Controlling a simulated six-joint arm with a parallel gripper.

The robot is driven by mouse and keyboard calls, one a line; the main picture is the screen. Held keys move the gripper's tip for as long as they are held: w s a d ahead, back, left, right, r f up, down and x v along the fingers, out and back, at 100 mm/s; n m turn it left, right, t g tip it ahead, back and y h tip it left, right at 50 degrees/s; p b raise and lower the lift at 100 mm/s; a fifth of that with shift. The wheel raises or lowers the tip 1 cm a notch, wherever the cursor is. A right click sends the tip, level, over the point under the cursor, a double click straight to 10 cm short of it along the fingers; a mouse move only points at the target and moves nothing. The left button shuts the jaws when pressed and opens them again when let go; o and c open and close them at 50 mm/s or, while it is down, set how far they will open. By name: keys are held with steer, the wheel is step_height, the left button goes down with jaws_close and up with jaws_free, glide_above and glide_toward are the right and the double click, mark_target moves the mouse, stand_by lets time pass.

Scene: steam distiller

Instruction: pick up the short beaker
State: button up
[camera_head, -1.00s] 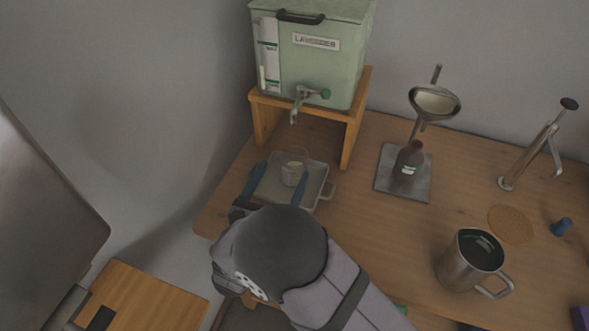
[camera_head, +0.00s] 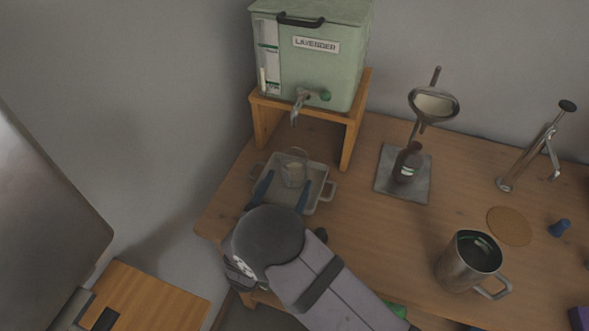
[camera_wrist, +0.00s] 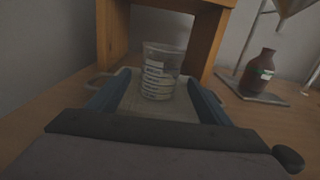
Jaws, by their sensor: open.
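The short beaker (camera_head: 293,172) is clear glass with white markings. It stands upright in a shallow grey tray (camera_head: 318,190) with side handles, below the tap of the green tank. In the wrist view the beaker (camera_wrist: 160,75) stands just beyond my fingers, a little right of the middle between them. My gripper (camera_head: 283,188) is open, its two blue fingers pointing at the beaker from the front. The fingers (camera_wrist: 155,95) also show in the wrist view, one at each side, with nothing held between them.
The green tank (camera_head: 325,68) stands on a wooden stand (camera_head: 352,130) whose legs rise behind the tray. To the right are a brown bottle (camera_head: 408,163) under a funnel (camera_head: 434,104), a metal jug (camera_head: 462,268), a cork mat (camera_head: 509,226) and a metal press (camera_head: 530,155).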

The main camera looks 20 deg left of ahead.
mark_target(290, 177)
steer(key=shift+w+p, duration=0.35)
steer(key=shift+w, duration=1.8)
steer(key=shift+c, duration=0.6)
steer(key=c, duration=1.3)
steer(key=shift+o, duration=0.2)
steer(key=shift+r, duration=0.3)
step_height(290, 177, up, 9)
steer(key=shift+r+b, duration=0.15)
steer(key=shift+b, duration=0.2)
